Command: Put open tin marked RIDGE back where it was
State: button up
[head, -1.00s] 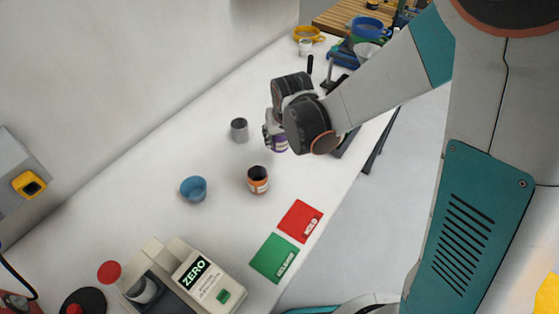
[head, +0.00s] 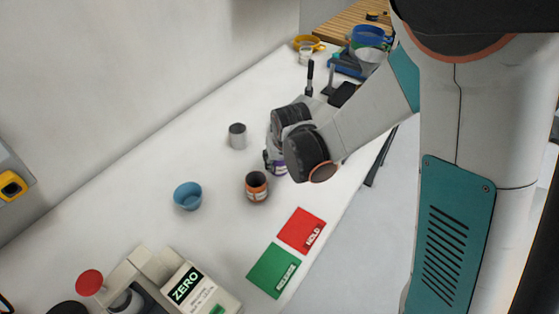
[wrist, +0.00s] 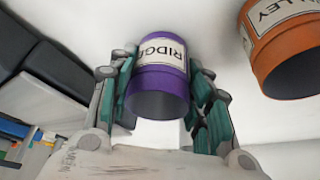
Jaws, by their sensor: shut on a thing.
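The open tin marked RIDGE is purple with a white label (wrist: 158,88). My gripper (wrist: 158,105) is shut on it, with teal fingers on either side of the tin. The tin's dark open mouth faces the wrist camera. In the head view, my gripper (head: 274,158) is over the white table, just behind and right of an orange tin (head: 257,188). My wrist hides most of the purple tin there. I cannot tell whether the tin touches the table. The orange tin, its label ending in "LLEY", also shows at the right of the wrist view (wrist: 285,45), apart from my gripper.
A grey tin (head: 237,136) stands behind to the left, and a blue bowl (head: 188,196) to the left. A red HOLD card (head: 300,229) and a green card (head: 272,270) lie near the front edge. A ZERO machine (head: 190,288) is at the near left.

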jog(key=shift+f, duration=0.1)
jog(key=o, duration=1.4)
jog(key=shift+c, duration=0.2)
jog(key=a+p+v, duration=0.1)
jog(key=p+v, duration=0.6)
jog(key=v, duration=0.5)
jog(key=shift+d+p, duration=0.4)
jog(key=shift+d, duration=0.05)
